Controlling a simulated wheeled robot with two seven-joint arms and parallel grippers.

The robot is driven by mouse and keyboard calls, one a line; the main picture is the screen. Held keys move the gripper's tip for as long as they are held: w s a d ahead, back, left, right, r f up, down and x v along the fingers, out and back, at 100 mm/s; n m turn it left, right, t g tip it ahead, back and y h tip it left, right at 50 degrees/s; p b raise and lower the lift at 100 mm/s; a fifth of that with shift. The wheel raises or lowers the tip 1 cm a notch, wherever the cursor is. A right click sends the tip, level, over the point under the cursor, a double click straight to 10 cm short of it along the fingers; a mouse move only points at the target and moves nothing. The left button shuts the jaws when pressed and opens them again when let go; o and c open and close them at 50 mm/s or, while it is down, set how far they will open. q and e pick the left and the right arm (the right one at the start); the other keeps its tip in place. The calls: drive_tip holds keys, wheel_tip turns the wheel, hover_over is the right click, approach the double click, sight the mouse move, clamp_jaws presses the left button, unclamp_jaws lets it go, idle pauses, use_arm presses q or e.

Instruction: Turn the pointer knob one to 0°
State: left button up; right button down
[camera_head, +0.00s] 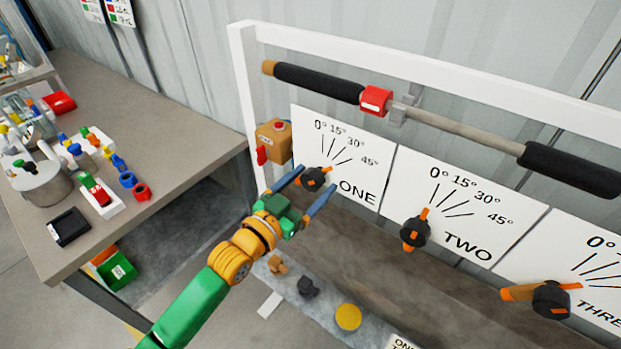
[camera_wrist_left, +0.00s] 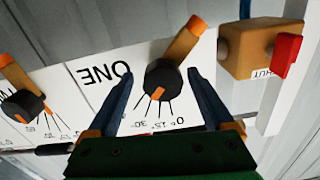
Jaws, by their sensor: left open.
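Pointer knob one (camera_head: 314,179) is a dark round knob with an orange pointer, on the white plate marked ONE (camera_head: 357,191). In the left wrist view the knob (camera_wrist_left: 163,77) appears upside down, its pointer aimed towards the middle of the tick fan. I cannot tell exactly which tick it meets. An orange-brown stub shows behind the knob. My left gripper (camera_head: 305,189) is open, its blue fingers on either side of the knob. In the left wrist view the fingers (camera_wrist_left: 161,76) show gaps to the knob. My right gripper is in neither view.
Knobs two (camera_head: 414,233) and three (camera_head: 550,300) are to the right. An orange box with a red lever (camera_head: 273,142) is close left of plate ONE. A black-gripped bar (camera_head: 450,124) runs above the plates. A cluttered grey table (camera_head: 170,130) stands left.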

use_arm(q)
drive_tip(key=shift+w+a+f, duration=0.1)
drive_tip(key=shift+w, duration=0.15)
drive_tip(key=shift+s, duration=0.15)
drive_tip(key=c, duration=0.8)
clamp_jaws()
drive_tip(key=shift+n, duration=0.3)
drive_tip(key=n+p, duration=0.1)
drive_tip(key=n, duration=0.2)
drive_tip(key=shift+n+p, duration=0.5)
drive_tip(key=shift+n, duration=2.2)
drive_tip(key=o, duration=0.8)
unclamp_jaws()
